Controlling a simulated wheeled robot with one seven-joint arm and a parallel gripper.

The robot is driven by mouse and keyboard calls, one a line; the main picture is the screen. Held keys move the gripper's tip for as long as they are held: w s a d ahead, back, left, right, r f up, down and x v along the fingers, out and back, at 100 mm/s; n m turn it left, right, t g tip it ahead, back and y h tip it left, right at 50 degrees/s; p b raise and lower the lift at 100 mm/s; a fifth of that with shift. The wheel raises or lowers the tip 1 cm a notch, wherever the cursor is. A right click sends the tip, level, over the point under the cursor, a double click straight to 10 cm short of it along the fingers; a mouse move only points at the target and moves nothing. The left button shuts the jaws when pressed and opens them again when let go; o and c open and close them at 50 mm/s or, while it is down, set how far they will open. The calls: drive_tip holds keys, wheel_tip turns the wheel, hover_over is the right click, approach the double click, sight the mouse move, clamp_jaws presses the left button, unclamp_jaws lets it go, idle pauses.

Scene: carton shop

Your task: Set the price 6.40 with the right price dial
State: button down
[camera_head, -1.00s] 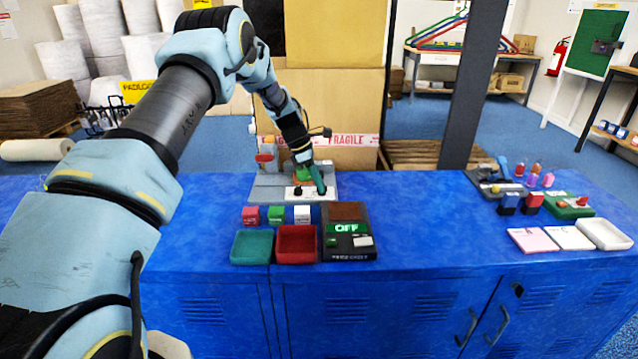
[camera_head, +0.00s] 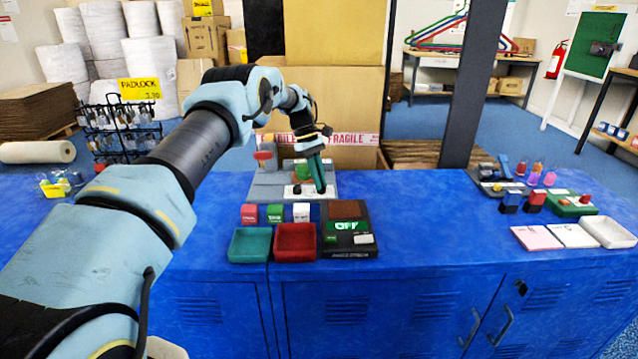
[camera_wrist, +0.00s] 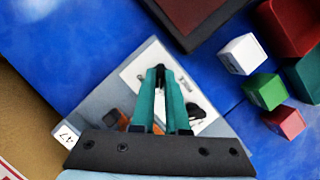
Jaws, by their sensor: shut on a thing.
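A grey machine (camera_head: 262,188) stands on the blue counter with a white dial panel (camera_head: 297,191) at its front. The left dial (camera_head: 297,189) is a black knob; it also shows in the wrist view (camera_wrist: 195,110), to the right of my fingers. My gripper (camera_head: 321,190) points down at the panel's right end, where the right price dial is. In the wrist view my teal fingers (camera_wrist: 160,72) come together over the panel and are shut on the right price dial, which they hide. The dial's pointer and any price reading cannot be read.
A red-topped post (camera_head: 264,156) stands left of my gripper. Cartons (camera_head: 340,105) stand behind.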

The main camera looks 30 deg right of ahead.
drive_tip(key=shift+d+m+y+b, duration=0.1)
drive_tip(key=shift+m+y+b, duration=0.3)
drive_tip(key=shift+m, duration=0.8)
drive_tip(key=c, duration=0.9)
unclamp_jaws()
